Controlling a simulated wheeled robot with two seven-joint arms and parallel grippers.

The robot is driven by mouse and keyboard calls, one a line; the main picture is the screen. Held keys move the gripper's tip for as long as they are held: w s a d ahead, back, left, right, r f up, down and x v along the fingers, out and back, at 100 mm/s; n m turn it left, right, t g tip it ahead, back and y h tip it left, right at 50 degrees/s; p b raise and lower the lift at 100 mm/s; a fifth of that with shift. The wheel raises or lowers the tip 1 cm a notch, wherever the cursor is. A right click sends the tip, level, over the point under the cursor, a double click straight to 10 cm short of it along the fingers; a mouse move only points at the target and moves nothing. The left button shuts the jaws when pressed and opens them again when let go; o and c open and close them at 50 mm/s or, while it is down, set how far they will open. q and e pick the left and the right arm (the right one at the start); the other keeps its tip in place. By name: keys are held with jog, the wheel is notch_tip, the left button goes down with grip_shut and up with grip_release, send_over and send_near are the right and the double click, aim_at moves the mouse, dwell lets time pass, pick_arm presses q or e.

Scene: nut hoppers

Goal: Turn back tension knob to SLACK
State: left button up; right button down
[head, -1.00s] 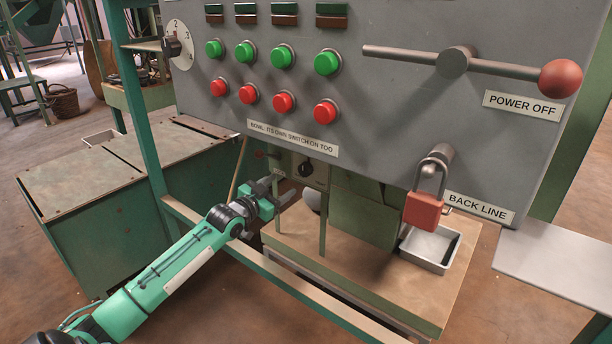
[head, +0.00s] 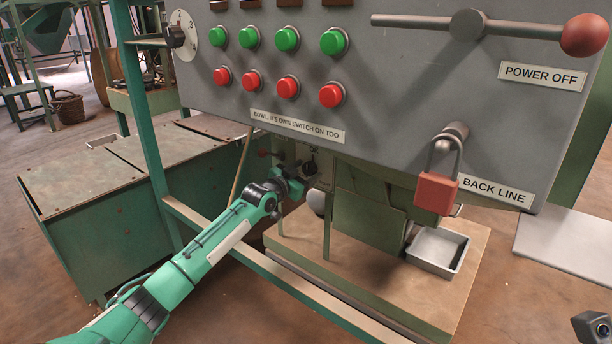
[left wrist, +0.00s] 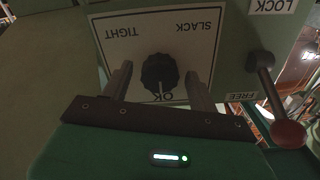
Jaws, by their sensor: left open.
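The tension knob (left wrist: 159,71) is black and round, on a pale plate (left wrist: 205,50) lettered TIGHT, SLACK and OK, which reads upside down in the left wrist view. The knob's white mark points at OK. My left gripper (left wrist: 158,76) is open, with one finger on each side of the knob. Gaps show between the fingers and the knob, so it is not gripped. My right gripper is not in view.
A lever with a red ball (left wrist: 288,134) stands beside the plate, near LOCK and FREE labels. The grey panel (head: 400,95) with buttons overhangs the arm. A red padlock (head: 436,193) hangs at the right above a metal tray (head: 438,250).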

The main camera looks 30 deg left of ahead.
pick_arm(q)
jog(key=shift+w, duration=0.25)
jog(key=shift+c, duration=0.2)
jog(key=c, duration=0.9)
